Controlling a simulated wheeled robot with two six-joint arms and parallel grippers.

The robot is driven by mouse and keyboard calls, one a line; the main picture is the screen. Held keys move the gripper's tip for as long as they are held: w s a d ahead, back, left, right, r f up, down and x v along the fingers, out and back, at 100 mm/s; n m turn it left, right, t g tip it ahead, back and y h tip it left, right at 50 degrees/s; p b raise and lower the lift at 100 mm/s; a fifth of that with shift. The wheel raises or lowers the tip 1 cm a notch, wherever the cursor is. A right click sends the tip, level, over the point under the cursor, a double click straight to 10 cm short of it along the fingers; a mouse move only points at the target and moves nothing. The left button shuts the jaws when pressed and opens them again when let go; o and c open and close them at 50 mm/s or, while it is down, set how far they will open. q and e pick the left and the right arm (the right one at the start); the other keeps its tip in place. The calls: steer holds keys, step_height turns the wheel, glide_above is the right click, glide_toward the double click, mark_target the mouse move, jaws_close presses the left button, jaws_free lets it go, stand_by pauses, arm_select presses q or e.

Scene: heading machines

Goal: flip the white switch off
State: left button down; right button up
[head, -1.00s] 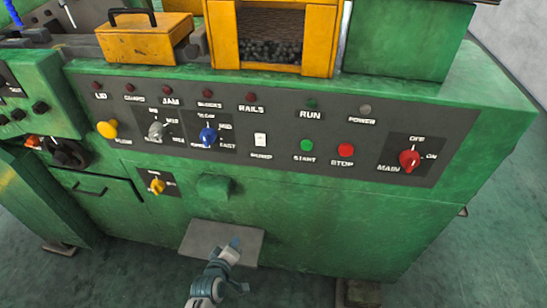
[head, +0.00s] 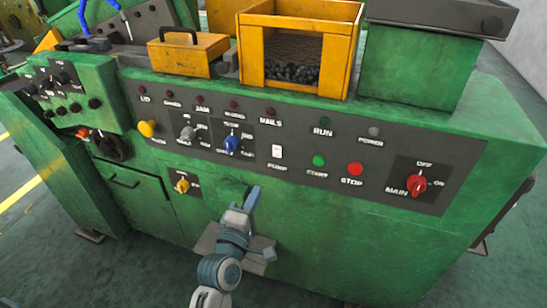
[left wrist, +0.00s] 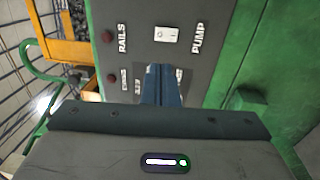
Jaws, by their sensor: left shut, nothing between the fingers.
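The white switch (head: 277,151) is a small rocker above the PUMP label on the dark panel (head: 300,185) of the green machine. It also shows in the left wrist view (left wrist: 167,34), near the top middle. I cannot tell which way its rocker is pressed. My left gripper (head: 253,195) is shut and empty, below and slightly left of the switch and apart from it. In the left wrist view its fingers (left wrist: 161,75) point toward the panel, below the switch in the picture. My right gripper is not in view.
A blue selector knob (head: 232,145) is left of the switch. A green START button (head: 318,160), a red STOP button (head: 355,169) and a red MAIN knob (head: 416,185) are to its right. A green block (head: 233,187) juts out below the panel, close to my left gripper.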

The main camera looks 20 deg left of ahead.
mark_target(277, 149)
arm_select(q)
steer(key=w+p, duration=0.1)
steer(key=w, duration=0.3)
steer(key=w+r+p, duration=0.1)
steer(key=w+p, duration=0.1)
steer(key=w, duration=0.2)
steer(key=w+p, duration=0.1)
steer(key=w, duration=0.3)
steer(key=shift+w+d+r+p, duration=0.2)
steer(key=shift+w+r+p, duration=0.1)
steer(key=shift+w+r, duration=0.05)
steer(key=shift+w, duration=0.55)
steer(key=shift+w+r+p, duration=0.1)
steer(key=shift+r+p, duration=0.05)
steer(key=shift+p, duration=0.2)
